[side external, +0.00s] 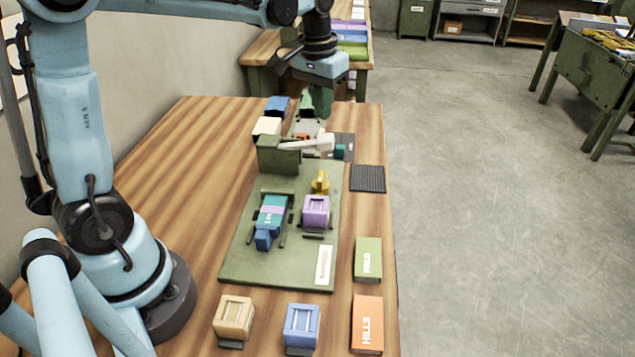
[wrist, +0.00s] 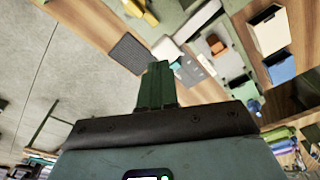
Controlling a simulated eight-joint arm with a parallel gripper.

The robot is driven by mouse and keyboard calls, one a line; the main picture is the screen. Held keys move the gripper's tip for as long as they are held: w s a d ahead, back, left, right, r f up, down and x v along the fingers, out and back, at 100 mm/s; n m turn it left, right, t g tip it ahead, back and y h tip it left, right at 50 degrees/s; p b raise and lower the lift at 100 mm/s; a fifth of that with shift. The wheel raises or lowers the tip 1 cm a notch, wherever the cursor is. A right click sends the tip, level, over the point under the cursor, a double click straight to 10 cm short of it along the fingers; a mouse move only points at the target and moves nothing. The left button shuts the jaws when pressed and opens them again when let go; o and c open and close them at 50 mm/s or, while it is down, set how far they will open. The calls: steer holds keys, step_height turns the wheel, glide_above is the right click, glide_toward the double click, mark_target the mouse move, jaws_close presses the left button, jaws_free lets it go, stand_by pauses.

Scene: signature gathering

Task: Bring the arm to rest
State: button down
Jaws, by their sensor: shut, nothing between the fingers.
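My gripper (side external: 321,104) hangs above the far part of the wooden table (side external: 175,165), with its green fingers pointing down. In the wrist view my gripper (wrist: 158,70) shows its fingers together, with nothing between them. The arm reaches over from the left and holds the gripper above the blocks and fixture at the far end. I cannot tell its exact height. The green fixture board (side external: 262,272) lies on the table with a teal and purple piece (side external: 272,215), a purple block (side external: 316,212) and a yellow piece (side external: 320,182) on it.
A white lever (side external: 302,144) sticks out from the fixture beneath my gripper. A black ribbed pad (side external: 368,178) lies to the right. Tan (side external: 234,317) and blue (side external: 301,324) blocks, a green book (side external: 368,258) and an orange book (side external: 367,324) are in front. The table's left side is clear.

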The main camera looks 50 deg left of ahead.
steer(key=s+d+f+m+t, duration=0.2)
steer(key=s+d+t, duration=0.4)
steer(key=s, duration=0.6)
steer(key=shift+s+d, duration=0.4)
stand_by(1.1)
